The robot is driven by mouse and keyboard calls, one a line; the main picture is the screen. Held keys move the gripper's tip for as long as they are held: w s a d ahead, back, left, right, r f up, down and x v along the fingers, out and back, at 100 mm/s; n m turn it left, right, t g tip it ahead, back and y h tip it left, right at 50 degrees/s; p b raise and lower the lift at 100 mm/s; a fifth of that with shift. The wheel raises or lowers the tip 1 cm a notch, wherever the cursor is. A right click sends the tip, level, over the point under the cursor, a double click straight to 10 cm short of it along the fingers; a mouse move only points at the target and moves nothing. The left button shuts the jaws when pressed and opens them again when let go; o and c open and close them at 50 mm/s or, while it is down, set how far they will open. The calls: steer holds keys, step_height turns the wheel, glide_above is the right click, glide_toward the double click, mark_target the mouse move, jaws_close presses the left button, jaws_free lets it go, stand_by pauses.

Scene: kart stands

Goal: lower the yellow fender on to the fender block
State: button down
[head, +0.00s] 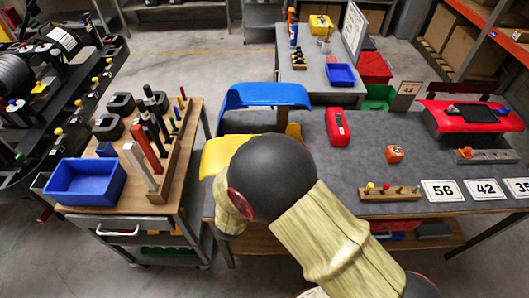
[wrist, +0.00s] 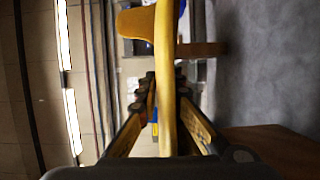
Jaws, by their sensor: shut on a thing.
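The yellow fender (head: 222,152) is at the left end of the grey bench in the head view, partly hidden behind my arm. In the wrist view it shows as a curved yellow strip (wrist: 166,60) running between my fingers. My gripper (wrist: 155,98) is shut on it. In the head view my own arm covers the gripper. I cannot make out the fender block surely; it may be hidden under the fender or my arm. I cannot tell whether the fender touches anything below.
A blue fender (head: 264,95) stands just behind the yellow one. A red box (head: 338,127) and a peg rack (head: 390,194) are on the bench (head: 345,165). A tool cart with a blue bin (head: 86,182) stands at left. The bench middle is mostly clear.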

stand_by(0.4)
steer(key=c, duration=1.9)
jaws_free()
steer(key=shift+f+p, duration=0.15)
steer(key=shift+p, duration=0.15)
steer(key=shift+s+a+p, duration=0.1)
steer(key=shift+s+p, duration=1.3)
steer(key=shift+s, duration=1.6)
steer(key=shift+s, duration=0.1)
steer(key=s+r+p, duration=0.1)
steer(key=s+p, duration=0.2)
steer(key=s, duration=0.4)
steer(key=shift+w+a, duration=0.1)
